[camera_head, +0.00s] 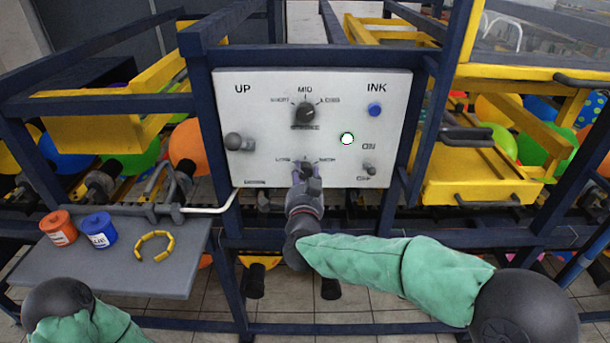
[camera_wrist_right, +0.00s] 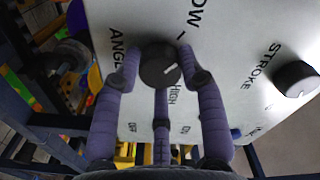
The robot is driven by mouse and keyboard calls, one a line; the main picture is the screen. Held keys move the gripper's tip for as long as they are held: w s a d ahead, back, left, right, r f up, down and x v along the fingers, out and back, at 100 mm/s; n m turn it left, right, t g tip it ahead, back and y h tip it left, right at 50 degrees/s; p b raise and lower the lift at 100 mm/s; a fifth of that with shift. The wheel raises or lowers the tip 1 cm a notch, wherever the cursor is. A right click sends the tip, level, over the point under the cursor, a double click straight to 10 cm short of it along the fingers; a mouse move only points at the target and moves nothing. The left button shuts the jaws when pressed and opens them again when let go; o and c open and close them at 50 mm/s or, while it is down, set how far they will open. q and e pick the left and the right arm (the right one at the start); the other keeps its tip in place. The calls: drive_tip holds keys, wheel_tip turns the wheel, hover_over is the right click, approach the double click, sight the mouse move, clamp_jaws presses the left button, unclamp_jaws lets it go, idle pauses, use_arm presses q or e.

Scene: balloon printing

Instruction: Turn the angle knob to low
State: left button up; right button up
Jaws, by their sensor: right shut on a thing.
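The white control panel (camera_head: 270,90) stands upright ahead of me. The angle knob (camera_wrist_right: 160,65) is a round black dial low in the panel's middle; in the head view my right gripper largely covers it. In the right wrist view its white mark points right, between the words LOW and HIGH. My right gripper (camera_head: 308,172) reaches up to it, and its purple fingers (camera_wrist_right: 165,75) are shut around the knob's sides. My left gripper is out of view; only part of my left arm shows at the lower left.
The stroke knob (camera_head: 306,113) is above the angle knob. The panel also has a blue ink button (camera_head: 375,110), a lever (camera_head: 238,142) and a small switch (camera_head: 369,170). Dark blue frame bars surround it. A grey shelf (camera_head: 150,278) at left holds ink jars.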

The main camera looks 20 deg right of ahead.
drive_tip(key=shift+n+p, duration=0.65)
drive_tip(key=shift+n, duration=0.55)
drive_tip(key=shift+f, duration=0.1)
drive_tip(key=o, duration=1.1)
drive_tip(key=shift+o, duration=0.2)
drive_tip(key=shift+s, duration=0.15)
drive_tip(key=v, duration=1.1)
drive_tip(key=shift+s+a, duration=0.2)
drive_tip(key=shift+s, duration=0.15)
